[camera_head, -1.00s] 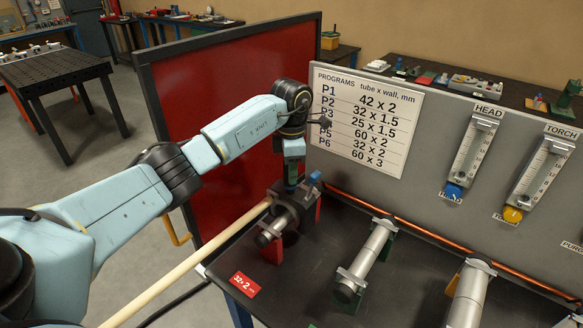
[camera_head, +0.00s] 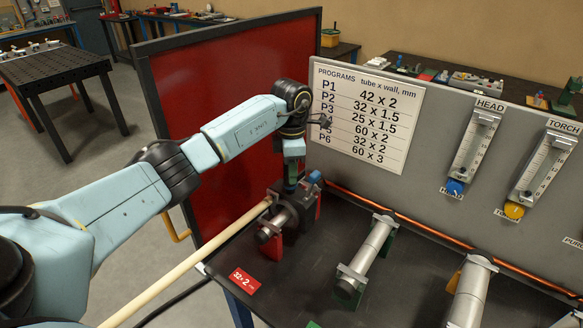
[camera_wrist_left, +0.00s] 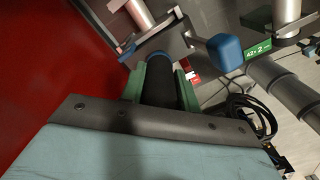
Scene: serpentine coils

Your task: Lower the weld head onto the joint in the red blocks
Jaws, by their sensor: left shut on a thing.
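The weld head (camera_head: 290,217) is a dark block with a blue lever (camera_head: 314,177). It sits around the tube (camera_head: 268,234) at the red blocks (camera_head: 318,207), low over the bench. Whether it is fully seated cannot be told. My left gripper (camera_head: 291,184) is above it, pointing down, shut on its dark handle. In the left wrist view the green fingers (camera_wrist_left: 163,86) flank the dark handle, with the weld head (camera_wrist_left: 160,46) and its blue lever (camera_wrist_left: 227,49) beyond. The joint itself is hidden by the weld head. My right gripper is not in view.
A red screen (camera_head: 205,130) stands close behind the left arm. More tubes on green blocks (camera_head: 372,248) and yellow blocks (camera_head: 468,292) lie to the right. A copper pipe (camera_head: 430,234) runs along the back panel (camera_head: 440,190). A red 32 x 2 label (camera_head: 244,281) marks the near edge.

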